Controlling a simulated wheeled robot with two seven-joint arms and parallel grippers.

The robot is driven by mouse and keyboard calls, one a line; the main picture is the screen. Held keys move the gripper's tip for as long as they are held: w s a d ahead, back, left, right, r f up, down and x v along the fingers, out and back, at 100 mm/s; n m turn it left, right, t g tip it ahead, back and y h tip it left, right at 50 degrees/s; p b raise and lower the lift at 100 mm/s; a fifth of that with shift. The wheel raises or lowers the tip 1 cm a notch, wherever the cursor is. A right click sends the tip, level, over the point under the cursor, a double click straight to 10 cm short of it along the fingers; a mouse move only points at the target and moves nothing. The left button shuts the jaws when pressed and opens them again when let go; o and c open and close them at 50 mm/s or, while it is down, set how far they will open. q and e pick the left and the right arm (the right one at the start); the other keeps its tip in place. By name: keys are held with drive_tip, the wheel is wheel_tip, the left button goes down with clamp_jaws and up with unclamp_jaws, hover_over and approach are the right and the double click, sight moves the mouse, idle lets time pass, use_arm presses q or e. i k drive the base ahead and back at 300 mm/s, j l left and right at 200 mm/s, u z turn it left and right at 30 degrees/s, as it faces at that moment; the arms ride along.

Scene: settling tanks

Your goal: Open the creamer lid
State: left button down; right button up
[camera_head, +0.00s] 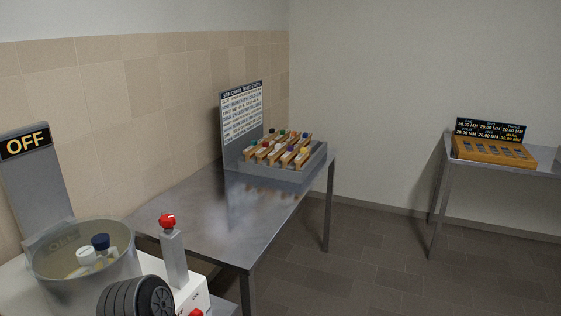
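I cannot pick out anything that is clearly a creamer or its lid. The nearest vessel is a round see-through tank (88,288) at the lower left, with its top seemingly uncovered. Inside it are a white-capped piece (85,255) and a blue-capped piece (101,243). Right of it a grey post (175,260) topped by a red knob (167,220) stands on a white base (195,291).
A steel table (215,225) along the tiled wall bears a grey tray (305,172) with wooden racks of colour-capped pieces and a chart board (241,115). An "OFF" sign (25,142) stands left. A second table (510,167) at right bears an orange slotted block (490,150). The floor between is clear.

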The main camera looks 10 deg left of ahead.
sight(101, 241)
drive_tip(key=u, duration=1.6)
drive_tip(key=k+l+z, duration=0.25)
drive_tip(key=l+z, duration=0.2)
